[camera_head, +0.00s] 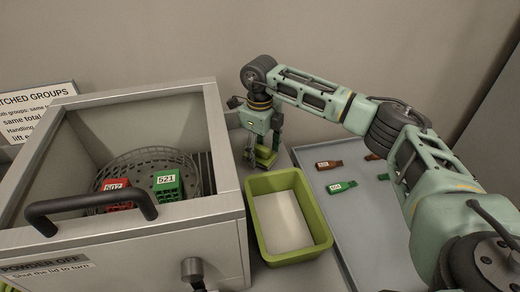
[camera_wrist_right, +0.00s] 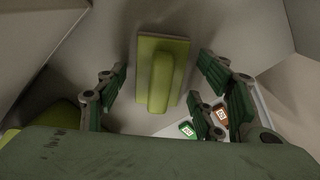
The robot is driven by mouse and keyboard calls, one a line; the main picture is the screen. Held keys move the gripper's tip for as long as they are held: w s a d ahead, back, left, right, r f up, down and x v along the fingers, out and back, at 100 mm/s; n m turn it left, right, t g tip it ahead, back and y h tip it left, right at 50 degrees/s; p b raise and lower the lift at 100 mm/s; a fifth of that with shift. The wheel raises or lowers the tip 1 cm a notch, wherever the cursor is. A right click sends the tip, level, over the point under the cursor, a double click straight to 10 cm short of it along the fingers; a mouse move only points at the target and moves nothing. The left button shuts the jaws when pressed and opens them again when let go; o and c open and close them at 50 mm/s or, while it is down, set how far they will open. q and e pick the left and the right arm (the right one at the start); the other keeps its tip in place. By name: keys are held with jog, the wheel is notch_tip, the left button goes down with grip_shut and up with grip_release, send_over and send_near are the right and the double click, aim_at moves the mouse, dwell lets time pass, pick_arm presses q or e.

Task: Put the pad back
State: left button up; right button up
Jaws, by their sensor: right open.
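The pad (camera_wrist_right: 176,52) is a yellow-green block with a raised handle bar along its middle. In the wrist view it lies ahead of my right gripper (camera_wrist_right: 160,95), between the two open fingers, with a gap on each side. In the head view my right gripper (camera_head: 264,145) points down behind the green tub, and part of the pad (camera_head: 265,157) shows beneath it; the fingers partly hide it. My left gripper is in neither view.
A green tub (camera_head: 258,225) with a pale inside stands in front. Left of it is a grey box (camera_head: 228,160) with a black handle, holding red and green labelled blocks (camera_head: 166,187) in a round basket. Labelled pieces (camera_head: 342,187) lie on a grey tray (camera_head: 375,235) at right.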

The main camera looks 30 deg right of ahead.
aim_at(260, 147)
notch_tip(260, 147, up, 11)
jog(key=shift+r+b, duration=0.1)
jog(key=shift+b, duration=0.75)
jog(key=shift+r, duration=0.55)
